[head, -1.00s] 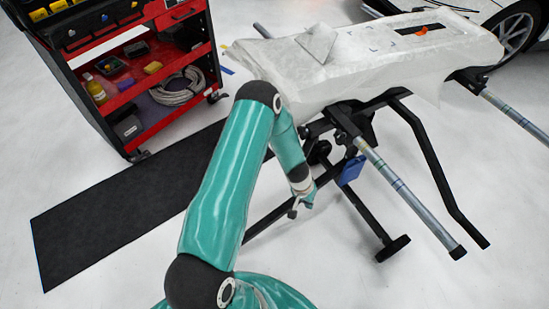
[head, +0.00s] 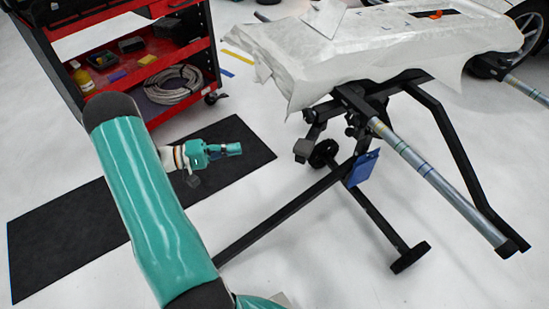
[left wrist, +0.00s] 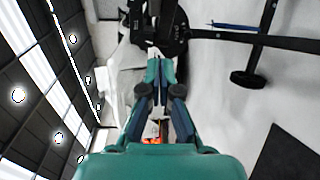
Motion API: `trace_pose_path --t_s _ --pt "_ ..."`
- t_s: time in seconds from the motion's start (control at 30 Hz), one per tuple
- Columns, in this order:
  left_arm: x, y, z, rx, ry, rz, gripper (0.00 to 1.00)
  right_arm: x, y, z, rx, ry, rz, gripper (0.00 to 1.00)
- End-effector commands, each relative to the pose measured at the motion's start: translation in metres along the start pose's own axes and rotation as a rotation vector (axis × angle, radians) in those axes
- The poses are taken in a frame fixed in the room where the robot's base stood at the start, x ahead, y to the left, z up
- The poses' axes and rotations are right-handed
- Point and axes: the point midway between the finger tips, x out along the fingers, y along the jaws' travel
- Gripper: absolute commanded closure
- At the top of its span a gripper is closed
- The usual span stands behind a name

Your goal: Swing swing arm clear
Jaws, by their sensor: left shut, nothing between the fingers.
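The swing arm (head: 430,175) is a grey metal tube with coloured bands and a black end cap. It sticks out from the black stand (head: 285,215) toward the lower right, below the white-wrapped panel (head: 360,60). A second, similar tube (head: 527,90) shows at the right edge. My left gripper (head: 240,149) is shut and empty, above the black mat, left of the stand and apart from it and from the tubes. Its closed fingers (left wrist: 160,62) point toward the stand's dark parts in the left wrist view. My right gripper is not in view.
A red tool cart (head: 150,75) with bottles, boxes and a coiled hose stands at the back left. A black mat (head: 60,235) lies on the floor. A blue piece (head: 364,168) hangs on the stand. A car wheel (head: 530,30) is at upper right. Floor near the mat is clear.

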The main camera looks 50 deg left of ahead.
Motion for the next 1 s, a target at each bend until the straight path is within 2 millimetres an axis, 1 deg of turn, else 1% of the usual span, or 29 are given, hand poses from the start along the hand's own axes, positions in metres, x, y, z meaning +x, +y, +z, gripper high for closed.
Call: trace_pose_path --t_s 0.03,0.1,0.17,0.23,0.37,0.7,0.8,1.0 --pt "-0.006 0.002 -0.002 0.011 0.013 0.019 1.00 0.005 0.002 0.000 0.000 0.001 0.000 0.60" --pt "-0.008 0.007 -0.003 0.019 0.019 0.037 1.00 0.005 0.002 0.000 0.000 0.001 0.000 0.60" --pt "-0.005 0.009 -0.003 0.021 0.020 0.041 1.00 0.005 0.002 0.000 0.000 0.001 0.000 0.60" --pt "0.002 0.010 -0.003 0.021 0.018 0.042 1.00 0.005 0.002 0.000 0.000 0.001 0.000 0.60" --pt "0.023 0.010 -0.002 0.020 0.015 0.042 1.00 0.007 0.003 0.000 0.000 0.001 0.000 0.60" --pt "0.092 0.012 -0.003 0.019 0.014 0.039 1.00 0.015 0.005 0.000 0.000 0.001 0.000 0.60" --pt "0.103 0.012 0.009 0.015 0.016 0.040 1.00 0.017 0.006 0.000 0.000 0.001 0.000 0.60" --pt "0.116 0.013 0.022 0.017 0.017 0.039 1.00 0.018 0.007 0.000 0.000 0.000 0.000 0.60"
